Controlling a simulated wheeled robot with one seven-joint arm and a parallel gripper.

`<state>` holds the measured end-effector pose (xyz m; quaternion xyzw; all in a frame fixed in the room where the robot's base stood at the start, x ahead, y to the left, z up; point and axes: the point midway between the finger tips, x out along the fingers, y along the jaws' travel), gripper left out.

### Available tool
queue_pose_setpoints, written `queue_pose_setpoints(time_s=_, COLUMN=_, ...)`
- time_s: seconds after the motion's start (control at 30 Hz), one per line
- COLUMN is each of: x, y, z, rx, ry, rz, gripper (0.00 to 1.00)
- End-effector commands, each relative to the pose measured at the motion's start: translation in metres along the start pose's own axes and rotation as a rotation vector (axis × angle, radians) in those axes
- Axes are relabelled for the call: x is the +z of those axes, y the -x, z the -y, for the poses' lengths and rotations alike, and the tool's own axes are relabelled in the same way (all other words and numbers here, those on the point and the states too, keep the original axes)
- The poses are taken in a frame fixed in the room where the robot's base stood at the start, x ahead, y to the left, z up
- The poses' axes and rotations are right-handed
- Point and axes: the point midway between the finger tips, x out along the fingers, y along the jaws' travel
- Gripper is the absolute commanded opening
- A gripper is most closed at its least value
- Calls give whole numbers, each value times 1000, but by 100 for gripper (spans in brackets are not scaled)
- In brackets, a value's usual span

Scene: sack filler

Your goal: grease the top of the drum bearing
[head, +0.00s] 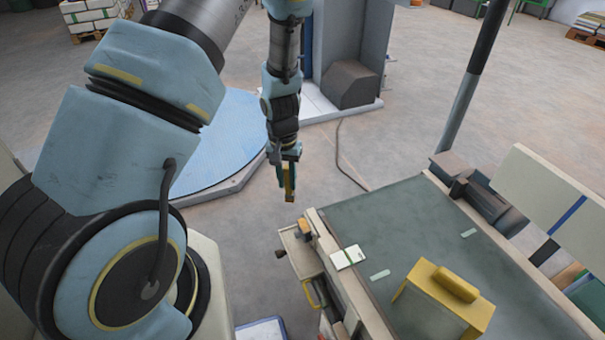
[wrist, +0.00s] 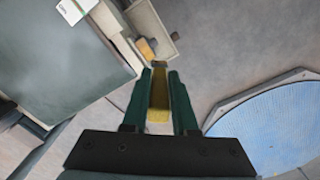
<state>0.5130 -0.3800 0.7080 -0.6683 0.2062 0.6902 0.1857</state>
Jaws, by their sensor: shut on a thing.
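My gripper (head: 288,190) hangs pointing down in the head view, left of the green-topped belt table (head: 395,235). In the wrist view my gripper (wrist: 160,80) is shut on a slim yellow-brown thing (wrist: 159,95), which runs between the green fingers. The held thing's full shape is hidden by the fingers. A small orange-brown block (head: 304,229) sits at the table's left corner; it also shows in the wrist view (wrist: 145,48), just past the fingertips and apart from them. I cannot tell for certain which part is the drum bearing.
An open pale tray (head: 300,252) juts from the table's left side. A blue round platform (head: 225,140) stands behind left. A cable (head: 342,160) crosses the floor.

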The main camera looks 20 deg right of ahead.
Motion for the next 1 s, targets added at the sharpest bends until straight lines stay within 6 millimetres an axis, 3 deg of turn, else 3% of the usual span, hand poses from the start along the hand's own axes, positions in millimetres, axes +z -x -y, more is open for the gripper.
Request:
queue_pose_setpoints(time_s=0.1, x=-2, y=6, z=-28, rx=-25, ry=-58, rz=-15, gripper=0)
queue_pose_setpoints(time_s=0.23, x=-3, y=6, z=-40, rx=-37, ry=-83, rz=-24, gripper=0)
queue_pose_setpoints(time_s=0.8, x=-4, y=-42, z=-40, rx=-38, ry=-86, rz=-25, gripper=0)
queue_pose_setpoints(time_s=1.0, x=-4, y=-44, z=-40, rx=-37, ry=-85, rz=-26, gripper=0)
